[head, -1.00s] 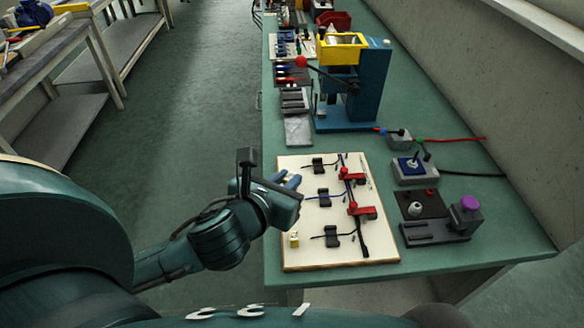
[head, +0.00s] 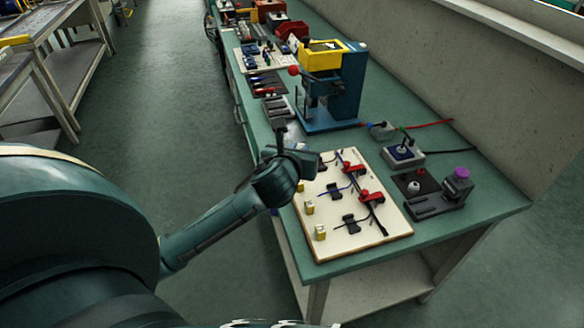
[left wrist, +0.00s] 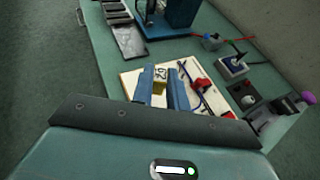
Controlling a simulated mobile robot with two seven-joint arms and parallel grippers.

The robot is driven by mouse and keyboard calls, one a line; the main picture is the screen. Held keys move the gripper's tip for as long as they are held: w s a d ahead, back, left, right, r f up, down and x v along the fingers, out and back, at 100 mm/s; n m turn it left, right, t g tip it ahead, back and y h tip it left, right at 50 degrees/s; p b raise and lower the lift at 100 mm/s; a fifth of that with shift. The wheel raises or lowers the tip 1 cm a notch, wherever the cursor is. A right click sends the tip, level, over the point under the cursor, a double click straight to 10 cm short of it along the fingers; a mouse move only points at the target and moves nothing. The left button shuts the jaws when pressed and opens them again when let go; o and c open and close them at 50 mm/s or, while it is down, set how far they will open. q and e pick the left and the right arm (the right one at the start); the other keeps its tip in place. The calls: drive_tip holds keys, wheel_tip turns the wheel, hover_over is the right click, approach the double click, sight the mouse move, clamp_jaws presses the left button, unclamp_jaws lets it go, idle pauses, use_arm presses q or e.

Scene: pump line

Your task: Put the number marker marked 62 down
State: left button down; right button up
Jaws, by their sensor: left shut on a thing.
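My left gripper (left wrist: 161,90) is shut on a small yellow and white number marker (left wrist: 160,76). The marker's dark digits face the left wrist camera but are too small to read surely. In the head view my left gripper (head: 302,161) is over the far left part of the cream board (head: 342,240), and the held marker is hidden there. Other yellow and white markers stand on the board's left side: one near the front (head: 320,232), one behind it (head: 308,207), and a partly hidden yellow one (head: 300,187) by my wrist. My right gripper is not in view.
The board carries black clips (head: 350,222), red-topped parts (head: 370,197) and dark cables. A blue and yellow press (head: 340,85) stands behind it. A grey box (head: 403,152) and a purple-knobbed fixture (head: 458,187) stand to its right.

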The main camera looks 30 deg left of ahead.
use_arm(q)
drive_tip(key=shift+n+g+y, duration=0.4)
drive_tip(key=shift+n+y, duration=0.5)
drive_tip(key=w+a+f, duration=0.1)
drive_tip(key=f, duration=0.1)
drive_tip(key=w+a+f, duration=0.4)
drive_tip(key=shift+w+a+f, duration=0.1)
drive_tip(key=shift+a+f, duration=0.1)
drive_tip(key=shift+f, duration=0.2)
drive_tip(key=shift+f+b, duration=0.35)
drive_tip(key=shift+f, duration=0.25)
wheel_tip(320, 180, down, 3)
drive_tip(key=shift+f+b, duration=0.1)
drive_tip(key=shift+b, duration=0.3)
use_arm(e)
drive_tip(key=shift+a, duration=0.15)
use_arm(q)
drive_tip(key=shift+f, duration=0.15)
drive_tip(key=c, duration=1.4)
unclamp_jaws()
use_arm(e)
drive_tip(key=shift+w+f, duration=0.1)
